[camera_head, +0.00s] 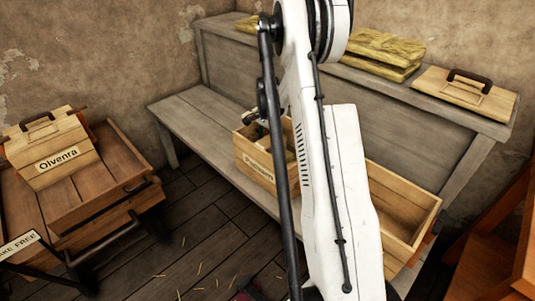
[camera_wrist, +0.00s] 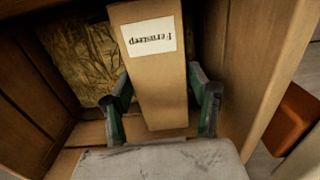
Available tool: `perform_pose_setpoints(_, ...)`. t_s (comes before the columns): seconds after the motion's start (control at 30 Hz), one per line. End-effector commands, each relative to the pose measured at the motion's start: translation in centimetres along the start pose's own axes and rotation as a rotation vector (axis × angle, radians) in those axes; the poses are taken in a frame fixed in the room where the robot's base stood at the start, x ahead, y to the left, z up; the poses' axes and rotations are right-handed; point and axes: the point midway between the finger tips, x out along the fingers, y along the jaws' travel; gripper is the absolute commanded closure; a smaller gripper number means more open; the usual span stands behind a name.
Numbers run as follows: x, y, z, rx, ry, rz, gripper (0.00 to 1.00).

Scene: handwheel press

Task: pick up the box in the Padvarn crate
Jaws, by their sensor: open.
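In the head view a wooden crate (camera_head: 252,166) with a white label, which seems to read Padvarn, stands on the grey bench; my arm hides its right part. In the wrist view a tan box (camera_wrist: 158,90) with an upside-down label like "Fernsteep" lies between wooden crate walls. My gripper (camera_wrist: 161,106) is open, with one dark green finger on each side of the box's near end. The fingers are close to its sides; I cannot tell if they touch. The head view does not clearly show my fingers.
Crumpled yellow-brown packing (camera_wrist: 88,62) lies left of the box. An open wooden crate (camera_head: 412,198) stands on the bench at right. A wooden box marked Olvenra (camera_head: 60,170) sits on a cart at left. A handled wooden case (camera_head: 467,95) lies on the back ledge.

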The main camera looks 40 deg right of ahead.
Motion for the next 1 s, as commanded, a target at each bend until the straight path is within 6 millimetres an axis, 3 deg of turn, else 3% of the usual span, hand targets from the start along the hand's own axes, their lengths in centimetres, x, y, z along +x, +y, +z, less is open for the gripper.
perform_pose_setpoints(0.2, 3.4, 0.1, 0.1, 0.0, 0.0, 0.0, 0.44)
perform_pose_setpoints(0.47, 3.7, 0.1, 0.1, 0.0, 0.0, 0.0, 0.44)
perform_pose_setpoints(0.73, 3.7, 0.1, 0.1, 0.0, 0.0, 0.0, 0.76)
perform_pose_setpoints(1.0, 3.6, 0.1, 0.1, 0.0, 0.0, 0.0, 0.79)
